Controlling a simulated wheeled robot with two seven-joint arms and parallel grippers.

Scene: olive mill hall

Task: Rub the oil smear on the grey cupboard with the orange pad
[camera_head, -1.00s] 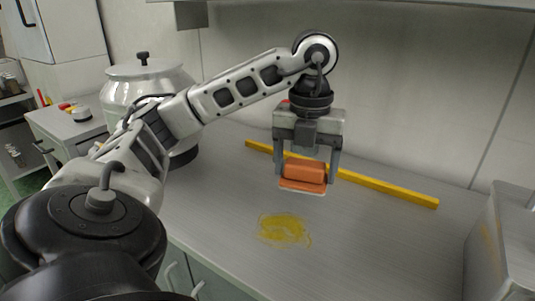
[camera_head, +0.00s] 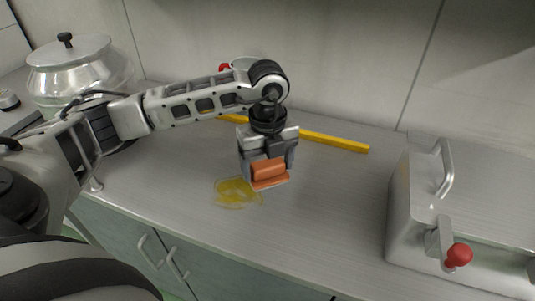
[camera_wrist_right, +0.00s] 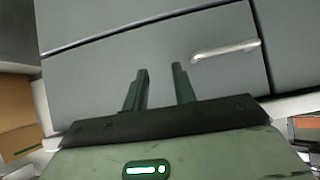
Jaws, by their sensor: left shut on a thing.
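My left gripper (camera_head: 267,167) is shut on the orange pad (camera_head: 269,172), which has a thin lighter edge along its bottom. It holds the pad over the grey cupboard's top (camera_head: 310,220). The yellow oil smear (camera_head: 232,193) lies on that top, just left of the pad in the head view. I cannot tell whether the pad touches the surface. In the right wrist view my right gripper (camera_wrist_right: 160,78) has its two fingers apart with nothing between them, in front of grey cupboard doors and a handle.
A yellow bar (camera_head: 335,141) lies along the back of the top. A metal box (camera_head: 430,205) with a handle and red knob (camera_head: 459,255) stands at the right. A lidded metal pot (camera_head: 80,75) stands at the left. The top's front middle is clear.

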